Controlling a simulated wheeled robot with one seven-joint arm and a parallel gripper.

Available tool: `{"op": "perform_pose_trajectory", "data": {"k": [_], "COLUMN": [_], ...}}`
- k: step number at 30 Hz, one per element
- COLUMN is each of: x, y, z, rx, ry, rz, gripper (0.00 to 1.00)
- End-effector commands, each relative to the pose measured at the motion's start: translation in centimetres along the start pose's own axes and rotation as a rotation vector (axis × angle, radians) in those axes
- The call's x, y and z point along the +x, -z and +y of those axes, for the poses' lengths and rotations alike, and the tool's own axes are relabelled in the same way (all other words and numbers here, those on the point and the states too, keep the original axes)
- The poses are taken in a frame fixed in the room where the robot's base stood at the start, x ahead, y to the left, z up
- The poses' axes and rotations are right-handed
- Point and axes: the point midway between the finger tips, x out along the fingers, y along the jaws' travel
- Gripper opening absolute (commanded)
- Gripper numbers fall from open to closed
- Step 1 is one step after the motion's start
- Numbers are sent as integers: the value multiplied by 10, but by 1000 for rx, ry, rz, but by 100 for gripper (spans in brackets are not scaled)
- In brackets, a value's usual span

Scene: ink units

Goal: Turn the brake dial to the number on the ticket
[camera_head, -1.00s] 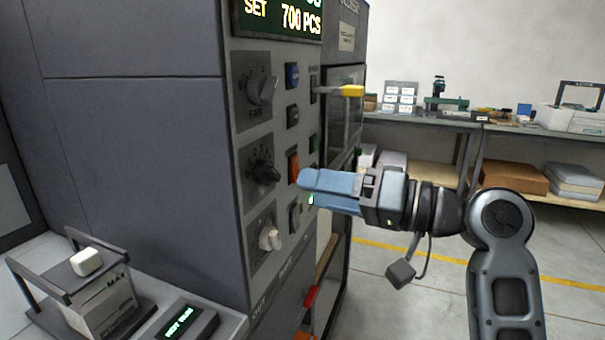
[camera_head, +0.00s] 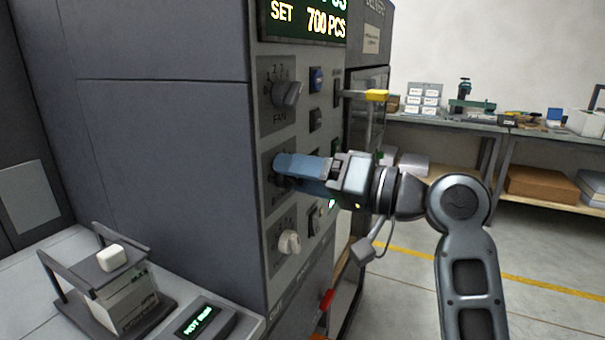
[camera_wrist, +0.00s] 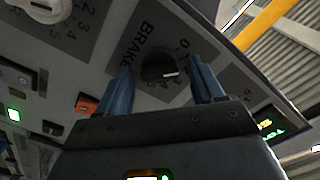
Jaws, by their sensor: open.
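The black brake dial (camera_wrist: 158,67) shows in the wrist view beside the word BRAKE, with a white pointer mark and numbers starting at 0 around it. My gripper (camera_head: 281,170) is open, its two blue fingers on either side of the dial. Whether they touch it I cannot tell. In the head view the fingers hide most of the dial. A stand (camera_head: 75,293) at the lower left holds printed paper under a white block (camera_head: 112,258). I cannot make out a ticket number.
A grey fan dial (camera_head: 287,93) is above and a white dial (camera_head: 289,243) below on the same panel. Buttons, including an orange one (camera_wrist: 87,103), are close by. A yellow-ended handle (camera_head: 376,96) sticks out at the right. A small display (camera_head: 197,320) is at the lower left.

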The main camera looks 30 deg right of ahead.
Motion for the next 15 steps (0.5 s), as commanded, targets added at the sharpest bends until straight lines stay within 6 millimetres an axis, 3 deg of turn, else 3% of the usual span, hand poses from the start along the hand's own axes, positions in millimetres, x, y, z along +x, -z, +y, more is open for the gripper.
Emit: {"op": "perform_pose_trajectory", "data": {"k": [4, 15], "x": [0, 0], "y": [0, 0], "z": [0, 0], "rx": [0, 0], "ry": [0, 0], "rz": [0, 1], "gripper": [66, 31]}}
